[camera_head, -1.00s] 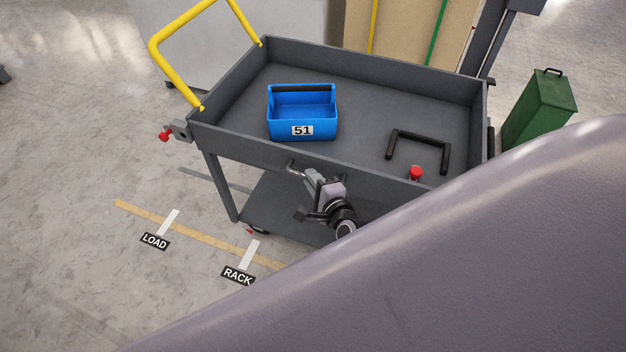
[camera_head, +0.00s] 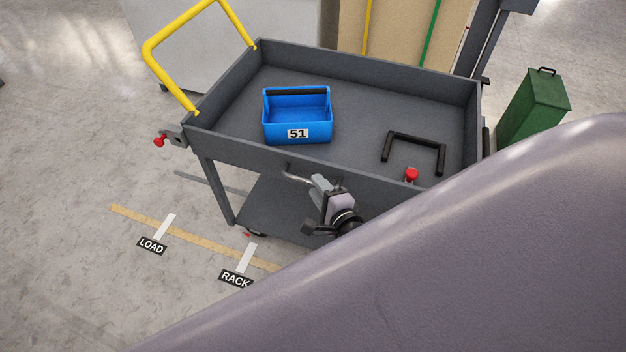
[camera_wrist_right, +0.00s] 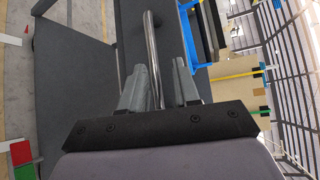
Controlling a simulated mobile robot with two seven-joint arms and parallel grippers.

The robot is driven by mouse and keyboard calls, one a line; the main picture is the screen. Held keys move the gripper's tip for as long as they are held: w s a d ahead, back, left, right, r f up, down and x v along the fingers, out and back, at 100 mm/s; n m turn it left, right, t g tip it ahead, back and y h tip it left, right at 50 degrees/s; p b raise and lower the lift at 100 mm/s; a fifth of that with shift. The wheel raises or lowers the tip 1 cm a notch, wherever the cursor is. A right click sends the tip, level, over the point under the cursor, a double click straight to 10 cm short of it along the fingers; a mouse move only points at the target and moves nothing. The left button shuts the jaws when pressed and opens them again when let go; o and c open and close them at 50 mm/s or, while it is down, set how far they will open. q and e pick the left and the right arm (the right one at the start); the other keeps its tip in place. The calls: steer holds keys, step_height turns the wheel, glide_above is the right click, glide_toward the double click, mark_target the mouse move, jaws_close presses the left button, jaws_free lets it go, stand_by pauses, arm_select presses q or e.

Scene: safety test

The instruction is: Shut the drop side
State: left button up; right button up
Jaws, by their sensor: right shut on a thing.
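The grey cart's near side panel (camera_head: 255,155), apparently the drop side, looks roughly upright along the tray's front; its exact tilt cannot be told. A bent metal handle bar (camera_head: 297,176) stands out from its outer face. My right gripper (camera_head: 320,187) is at this bar, in front of the panel. In the right wrist view the bar (camera_wrist_right: 151,50) runs between the two grey fingers (camera_wrist_right: 160,85), which are shut on it. A red knob (camera_head: 160,140) sits on a bracket at the panel's left end, another red knob (camera_head: 411,174) near its right part. My left gripper is not in view.
A blue tote (camera_head: 297,130) marked 51 and a black U-shaped bar (camera_head: 415,137) are in the cart tray. A yellow push handle (camera_head: 150,55) rises at left. A green bin (camera_head: 535,105) stands at right. Floor at left is clear, with LOAD and RACK markings.

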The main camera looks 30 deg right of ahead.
steer(key=shift+v, duration=1.5)
steer(key=s+a+n+g+y, duration=0.3)
steer(key=s+a+n+g, duration=0.2)
steer(key=s+n, duration=0.9)
steer(key=n, duration=0.9)
steer(key=shift+s+a+f+n+p, duration=0.15)
steer(key=shift+s+f+n+p, duration=0.05)
steer(key=shift+f+n+p, duration=0.15)
